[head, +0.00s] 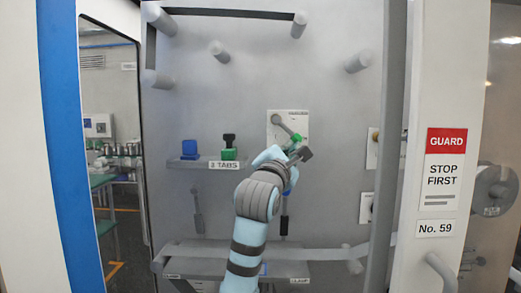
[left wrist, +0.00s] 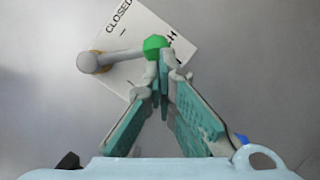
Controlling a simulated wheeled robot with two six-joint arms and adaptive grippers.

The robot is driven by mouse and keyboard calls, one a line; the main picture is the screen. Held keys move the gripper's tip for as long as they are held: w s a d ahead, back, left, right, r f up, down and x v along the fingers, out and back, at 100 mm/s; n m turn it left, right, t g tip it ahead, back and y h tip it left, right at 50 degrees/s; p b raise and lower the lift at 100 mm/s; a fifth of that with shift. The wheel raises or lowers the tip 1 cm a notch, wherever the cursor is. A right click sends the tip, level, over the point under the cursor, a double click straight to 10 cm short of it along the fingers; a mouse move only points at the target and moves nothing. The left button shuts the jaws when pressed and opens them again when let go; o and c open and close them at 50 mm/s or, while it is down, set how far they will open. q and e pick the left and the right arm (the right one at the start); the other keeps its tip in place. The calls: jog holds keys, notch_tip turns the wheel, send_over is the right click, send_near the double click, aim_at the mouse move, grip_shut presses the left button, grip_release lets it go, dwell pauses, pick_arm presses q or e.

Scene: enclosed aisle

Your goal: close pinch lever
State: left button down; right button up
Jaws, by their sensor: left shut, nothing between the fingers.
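A grey lever (head: 283,124) with a green knob (head: 297,138) is mounted on a white plate (head: 272,134) on the grey panel. In the left wrist view the lever (left wrist: 118,57) runs from a round pivot at the left to the green knob (left wrist: 155,44). The plate (left wrist: 128,28) there reads "CLOSED"; other lettering is partly covered. My left gripper (head: 300,148) is at the knob in the head view. In the left wrist view its fingertips (left wrist: 164,66) are together, empty, right by the knob; whether they touch it I cannot tell. My right gripper is out of view.
A shelf labelled "3 TABS" (head: 228,164) holds a blue block (head: 189,149) and a green block (head: 229,153). Grey pegs (head: 219,51) stick out above. A lower ledge (head: 205,251) runs below. A white post with a GUARD sign (head: 446,141) stands at right.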

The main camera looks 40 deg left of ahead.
pick_arm(q)
jog(key=shift+w+d+r, duration=0.1)
jog(key=shift+w+d, duration=0.1)
jog(key=shift+w, duration=0.05)
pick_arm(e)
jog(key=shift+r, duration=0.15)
pick_arm(q)
jog(key=shift+w+d+r+p, duration=0.3)
jog(key=shift+d+r+p, duration=0.1)
jog(key=shift+d+r, duration=0.1)
jog(key=shift+w+d+r+p, duration=0.3)
jog(key=shift+d+r+p, duration=0.05)
jog(key=shift+d+r, duration=0.1)
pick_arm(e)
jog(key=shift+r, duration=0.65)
